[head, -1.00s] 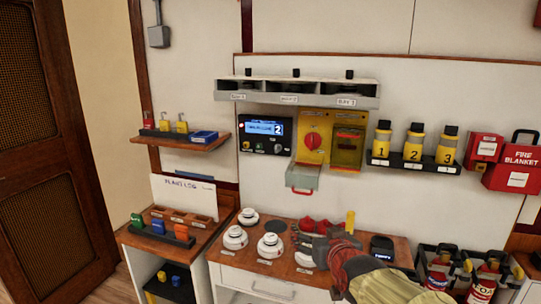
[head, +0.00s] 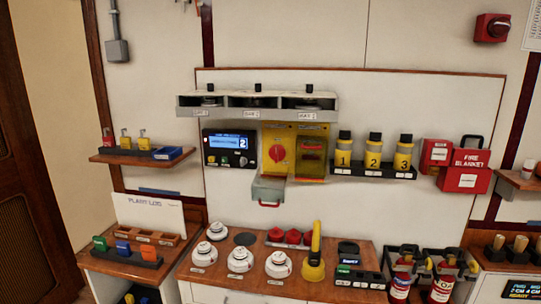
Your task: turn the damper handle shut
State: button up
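A red rotary handle (head: 277,153) sits on the yellow panel (head: 268,133) in the middle of the wall board. It looks most like the damper handle, but I cannot read its label or tell its exact setting. A clear flap (head: 268,187) with a red pull hangs folded down below the panel, leaving the handle uncovered. To its right, a second yellow box (head: 312,158) has its clear cover closed. My gripper and arm are out of view.
Left of the panel is a control unit with a lit screen (head: 229,144). Above is a three-bay shelf (head: 256,105). Yellow bottles (head: 374,152) stand to the right. The bench below holds white detectors (head: 239,260) and a tall yellow object (head: 314,255).

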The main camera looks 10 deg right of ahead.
aim_at(277, 152)
jog(key=i+l+z, duration=0.15)
jog(key=l, duration=0.3)
jog(key=i+l+z, duration=0.15)
jog(key=i+l, duration=0.15)
jog(key=l, duration=0.15)
jog(key=i+l+z, duration=0.15)
jog(key=i+l, duration=0.15)
jog(key=l, duration=0.1)
